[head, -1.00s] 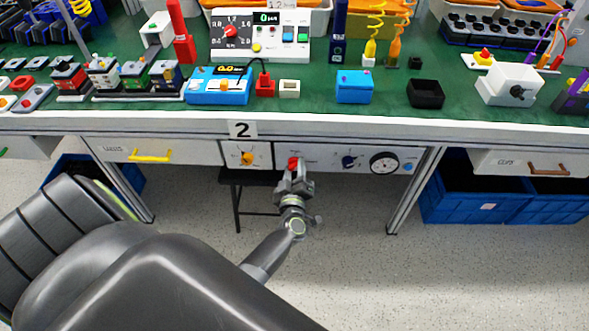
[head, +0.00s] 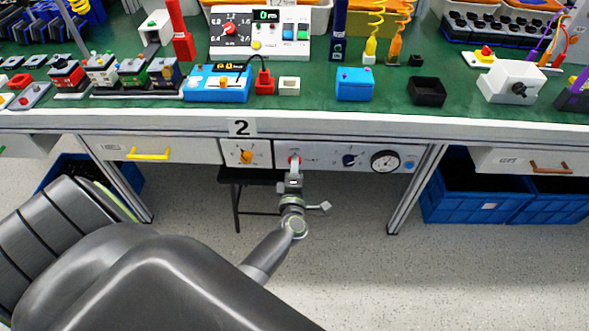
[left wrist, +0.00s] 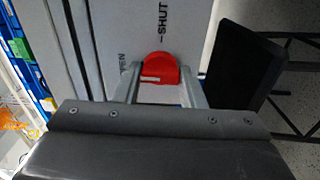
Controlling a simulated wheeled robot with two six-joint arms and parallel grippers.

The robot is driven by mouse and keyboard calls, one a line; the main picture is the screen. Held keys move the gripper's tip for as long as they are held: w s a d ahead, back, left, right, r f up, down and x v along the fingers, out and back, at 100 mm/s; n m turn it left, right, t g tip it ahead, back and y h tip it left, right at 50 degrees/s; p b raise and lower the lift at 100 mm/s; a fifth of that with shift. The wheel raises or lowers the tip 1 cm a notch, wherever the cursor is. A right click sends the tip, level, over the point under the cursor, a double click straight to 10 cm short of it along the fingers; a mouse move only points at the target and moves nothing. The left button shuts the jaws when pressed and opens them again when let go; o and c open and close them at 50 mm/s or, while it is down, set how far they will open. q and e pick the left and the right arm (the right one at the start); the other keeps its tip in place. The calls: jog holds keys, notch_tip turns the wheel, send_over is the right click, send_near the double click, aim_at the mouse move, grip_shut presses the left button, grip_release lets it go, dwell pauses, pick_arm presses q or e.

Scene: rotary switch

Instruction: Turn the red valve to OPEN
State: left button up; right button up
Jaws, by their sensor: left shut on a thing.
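The red valve (head: 293,159) is a round knob on the grey panel below the bench edge. In the head view it is mostly hidden by my left gripper (head: 294,171), which reaches up to it from below. In the left wrist view the red valve (left wrist: 160,66) sits between the two fingers of my left gripper (left wrist: 158,82), shut on its sides. Its white mark points left in that view, towards the partly covered OPEN label (left wrist: 122,63). The SHUT label (left wrist: 163,22) is above the knob there. My right gripper is not in view.
On the same panel are an orange knob (head: 247,157), a dark blue knob (head: 349,160) and a round gauge (head: 385,160). A dark stool (head: 232,178) stands under the bench behind my gripper. Blue crates (head: 480,200) stand at the right.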

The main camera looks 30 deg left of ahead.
pick_arm(q)
jog(key=shift+n, duration=0.3)
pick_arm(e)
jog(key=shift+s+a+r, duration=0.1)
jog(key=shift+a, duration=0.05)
pick_arm(q)
jog(key=o, duration=1)
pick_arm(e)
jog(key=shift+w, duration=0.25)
